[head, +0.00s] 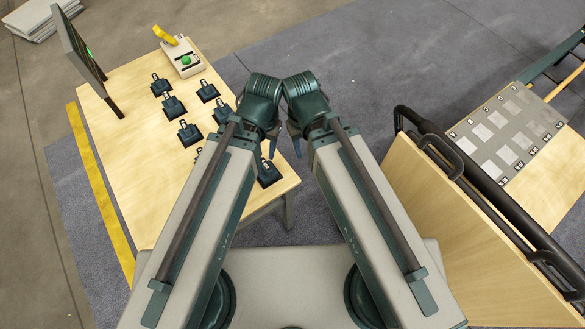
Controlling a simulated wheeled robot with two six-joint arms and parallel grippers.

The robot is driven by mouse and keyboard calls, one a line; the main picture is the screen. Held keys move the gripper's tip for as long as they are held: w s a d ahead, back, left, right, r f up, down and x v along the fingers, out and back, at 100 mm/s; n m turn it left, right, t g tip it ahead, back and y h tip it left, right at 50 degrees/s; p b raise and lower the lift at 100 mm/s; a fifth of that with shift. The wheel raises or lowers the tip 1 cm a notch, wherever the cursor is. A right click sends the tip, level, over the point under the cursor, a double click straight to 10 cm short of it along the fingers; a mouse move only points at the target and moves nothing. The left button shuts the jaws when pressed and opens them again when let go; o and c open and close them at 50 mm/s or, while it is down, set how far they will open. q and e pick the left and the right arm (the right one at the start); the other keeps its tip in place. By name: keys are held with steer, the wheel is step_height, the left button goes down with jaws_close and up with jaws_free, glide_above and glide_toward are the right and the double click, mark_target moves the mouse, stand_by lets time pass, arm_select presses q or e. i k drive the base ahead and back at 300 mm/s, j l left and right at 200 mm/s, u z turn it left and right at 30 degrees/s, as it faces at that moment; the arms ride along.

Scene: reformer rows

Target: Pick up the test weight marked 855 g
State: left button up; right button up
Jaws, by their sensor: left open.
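Several dark test weights with loop handles stand on the wooden table at the left. They include one at the back (160,88), one in the middle (173,107), one nearer me (189,134) and one close to the table's right edge (268,176). No gram marking is readable, so I cannot tell which is 855 g. My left gripper (271,147) is open, mostly hidden behind its wrist, by the table's right edge. My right gripper (296,144) is beside it, largely hidden by its own wrist. I see nothing held in either.
The table (130,170) also bears a dark screen (82,50) and a pale device with a green button (185,60). A cart (450,210) with a black rail stands at the right, bearing a grey plate with marked pale squares (508,125). Grey floor lies between.

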mark_target(268, 173)
steer(key=z, duration=1.15)
steer(key=k+l, duration=0.15)
steer(key=k, duration=0.6)
